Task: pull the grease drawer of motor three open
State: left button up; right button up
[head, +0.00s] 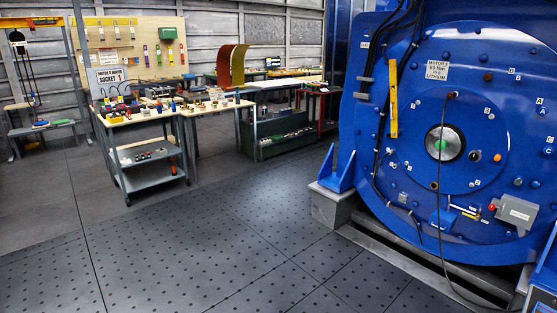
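A large round blue motor (480,110) fills the right side of the head view. A grey box (516,214) sits to the right of these. I cannot tell which part, if any, is the grease drawer. Neither of my grippers is in view.
A dark cable hangs from the motor's face to the floor. A grey block (333,208) stands at the motor's left foot. A cart (150,175) and workbenches with tools stand at the back left. The dark dotted floor (200,255) in front is clear.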

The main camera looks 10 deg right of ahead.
aim_at(446, 225)
jog(key=i+l+z, duration=0.1)
jog(key=i+z, duration=0.35)
jog(key=i+j+z, duration=0.15)
jog(key=i+z, duration=0.3)
jog(key=i, duration=0.2)
jog(key=i+j+z, duration=0.3)
jog(key=i+z, duration=0.15)
jog(key=i, duration=0.1)
